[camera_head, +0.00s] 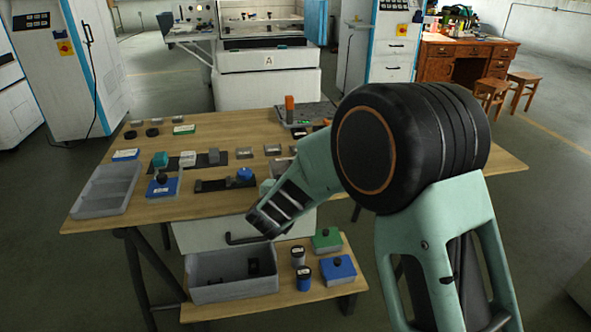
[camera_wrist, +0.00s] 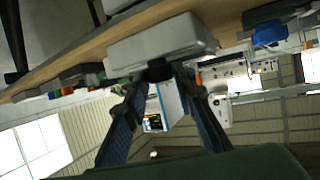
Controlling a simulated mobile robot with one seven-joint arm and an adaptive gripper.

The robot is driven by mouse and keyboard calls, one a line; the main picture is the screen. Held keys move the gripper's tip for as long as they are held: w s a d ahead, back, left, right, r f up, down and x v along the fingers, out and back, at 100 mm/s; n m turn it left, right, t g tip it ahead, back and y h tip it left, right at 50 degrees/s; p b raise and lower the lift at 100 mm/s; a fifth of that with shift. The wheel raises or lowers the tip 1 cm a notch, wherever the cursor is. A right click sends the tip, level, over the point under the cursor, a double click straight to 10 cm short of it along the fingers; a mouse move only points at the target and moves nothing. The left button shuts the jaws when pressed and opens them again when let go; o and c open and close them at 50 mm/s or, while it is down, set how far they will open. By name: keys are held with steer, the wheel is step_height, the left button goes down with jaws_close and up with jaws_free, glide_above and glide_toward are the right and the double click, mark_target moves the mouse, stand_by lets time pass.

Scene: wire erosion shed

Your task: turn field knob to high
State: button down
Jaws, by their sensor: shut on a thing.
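In the wrist view, which is upside down, my gripper (camera_wrist: 160,76) has both fingers closed in on a small black knob (camera_wrist: 159,66). The knob sits on the face of a light grey box (camera_wrist: 165,42) by the wooden table (camera_wrist: 95,45). The fingertips touch the knob's sides. No setting marks on the box are readable. In the head view my arm reaches down to the left over the table's front edge. It hides the knob and the fingers there. A grey box (camera_head: 282,166) shows partly behind the arm.
A blue knob on a dark bracket (camera_head: 245,175) stands left of my arm. The lower shelf holds an open grey crate (camera_head: 225,292) and a green box (camera_head: 327,239).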

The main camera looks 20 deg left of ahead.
steer(key=m+h+p, duration=0.2)
steer(key=p, duration=0.1)
steer(key=a+m+h+p, duration=0.1)
steer(key=p, duration=0.1)
steer(key=shift+r+h, duration=0.25)
steer(key=shift+h, duration=0.15)
steer(key=shift+a+f+m+h+p, duration=0.1)
steer(key=shift+f+m+h+p, duration=0.05)
steer(key=shift+m+h+p, duration=0.8)
steer(key=shift+w+a+f+m+g+h, duration=0.15)
steer(key=shift+m+g+h, duration=0.25)
steer(key=shift+m+h, duration=0.35)
steer(key=shift+s+a+f+m+g+h, duration=0.1)
steer(key=shift+m+g+h, duration=0.3)
steer(key=shift+m+h, duration=0.25)
steer(key=shift+w+m+g+h, duration=0.15)
steer(key=shift+m+g+h, duration=0.15)
steer(key=shift+m+h, duration=0.2)
steer(key=shift+a+r+m+h, duration=0.1)
steer(key=shift+m+h, duration=0.25)
steer(key=shift+h, duration=0.2)
steer(key=c, duration=1.6)
jaws_free()
steer(key=shift+r+n+y, duration=0.1)
steer(key=shift+n+y, duration=0.8)
